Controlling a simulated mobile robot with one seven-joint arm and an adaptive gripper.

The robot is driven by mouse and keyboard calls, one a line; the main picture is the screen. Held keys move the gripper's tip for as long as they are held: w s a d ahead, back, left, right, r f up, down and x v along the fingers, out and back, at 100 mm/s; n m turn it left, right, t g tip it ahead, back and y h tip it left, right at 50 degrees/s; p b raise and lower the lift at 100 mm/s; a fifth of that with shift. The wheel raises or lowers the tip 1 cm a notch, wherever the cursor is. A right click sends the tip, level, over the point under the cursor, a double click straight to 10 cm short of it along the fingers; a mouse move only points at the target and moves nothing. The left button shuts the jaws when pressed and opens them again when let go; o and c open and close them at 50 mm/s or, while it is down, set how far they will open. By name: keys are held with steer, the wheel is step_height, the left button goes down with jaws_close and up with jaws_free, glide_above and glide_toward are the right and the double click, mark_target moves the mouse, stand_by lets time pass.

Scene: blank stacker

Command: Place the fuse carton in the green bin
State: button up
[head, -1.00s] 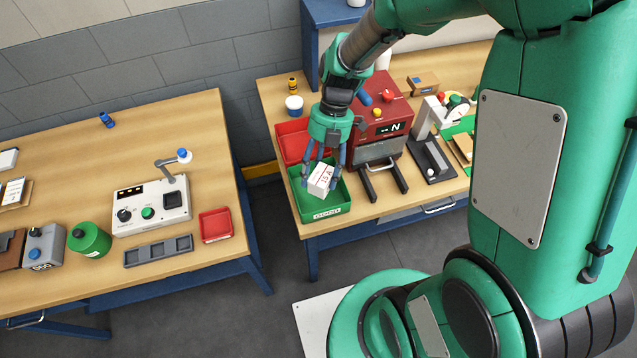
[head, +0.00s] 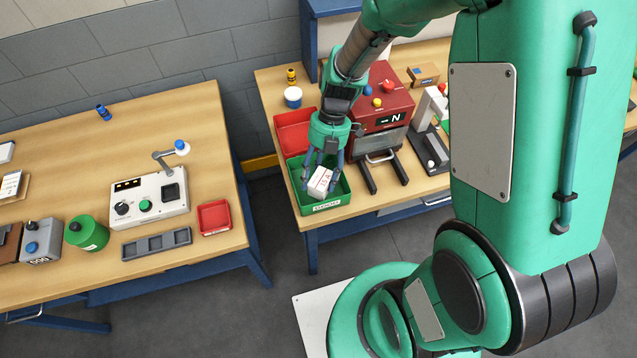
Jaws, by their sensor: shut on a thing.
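The fuse carton is a small white box (head: 319,182) with dark print on one side. My gripper (head: 320,176) points down with its fingers on either side of the carton and is shut on it. The carton is tilted and appears within the outline of the green bin (head: 327,207), near its middle. I cannot tell whether it touches the bin's floor. The green bin stands at the front left corner of the right bench and has a white label on its front.
A red bin (head: 293,130) adjoins the green bin behind. A red machine (head: 392,112) with protruding dark rails stands to the right. A white tub (head: 292,97) stands farther back. A gap separates this bench from the left bench (head: 85,205).

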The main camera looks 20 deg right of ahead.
mark_target(317, 178)
steer(key=shift+f, duration=0.1)
steer(key=shift+f+b, duration=0.35)
steer(key=shift+f, duration=1.4)
steer(key=shift+f, duration=0.15)
steer(key=o, duration=1.2)
steer(key=shift+o, duration=0.2)
steer(key=shift+w+d+r, duration=0.15)
steer(key=shift+r, duration=0.55)
steer(key=r, duration=0.3)
steer(key=r+p, duration=0.1)
steer(key=r, duration=0.1)
steer(key=r+p, duration=0.1)
steer(key=r, duration=0.2)
steer(key=shift+w+d+r, duration=0.25)
steer(key=shift+r, duration=0.1)
